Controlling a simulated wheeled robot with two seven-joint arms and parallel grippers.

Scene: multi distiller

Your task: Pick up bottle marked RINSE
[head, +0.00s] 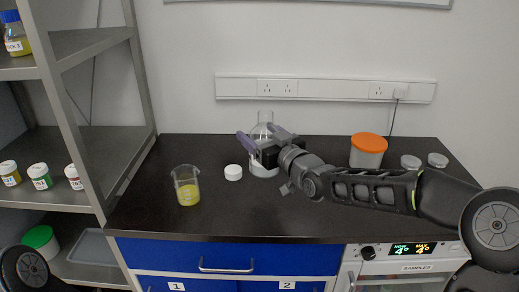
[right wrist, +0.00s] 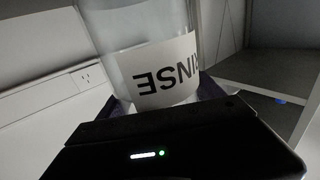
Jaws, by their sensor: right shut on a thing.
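The clear bottle marked RINSE (head: 265,118) is upright at the back middle of the dark bench in the head view. In the right wrist view the bottle's white label (right wrist: 165,76) shows most of the word RINSE, upside down. My right gripper (head: 262,140) is shut on the bottle, with its fingers around the body. I cannot tell whether the bottle's base touches the bench. My left gripper is not in view.
A white cap (head: 233,172) lies just left of the bottle. A beaker of yellow liquid (head: 187,188) stands further left. A metal shelf (head: 50,140) with small bottles borders the left side.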

